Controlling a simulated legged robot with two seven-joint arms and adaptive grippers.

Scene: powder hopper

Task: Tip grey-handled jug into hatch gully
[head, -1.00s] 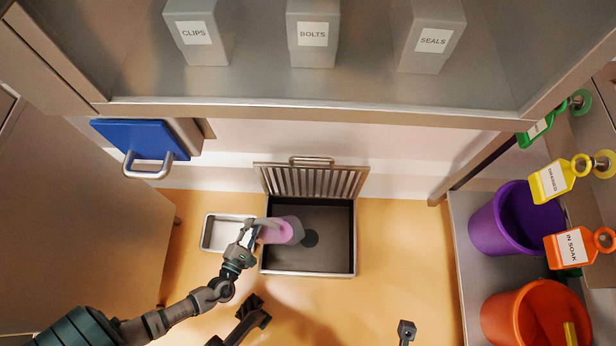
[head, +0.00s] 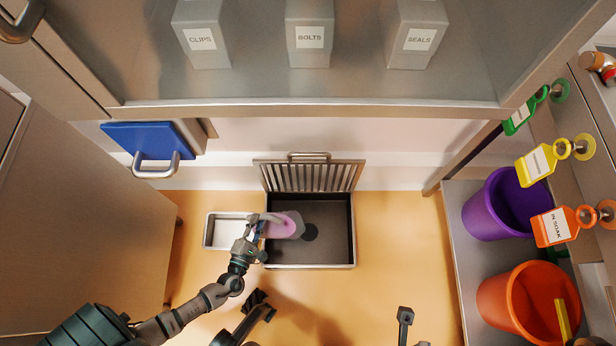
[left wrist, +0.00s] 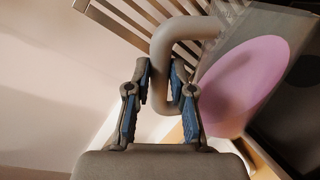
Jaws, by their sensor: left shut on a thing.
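The jug (head: 291,224) is a clear, greyish vessel with pink contents and a grey handle. In the head view it is over the left part of the open hatch gully (head: 335,255), a dark square basin with a drain hole. My left gripper (head: 255,228) is shut on the jug's handle, which also shows in the left wrist view (left wrist: 183,32). The jug lies tilted, its mouth end toward the gully's middle. The pink surface (left wrist: 245,85) shows large in the left wrist view. Whether any liquid is flowing out cannot be told.
The slatted hatch grate (head: 309,177) stands raised behind the gully. A shallow metal tray (head: 209,233) sits left of it. A purple bucket (head: 485,212) and an orange bucket (head: 500,300) stand at right. A shelf with labelled bins (head: 309,60) overhangs the back.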

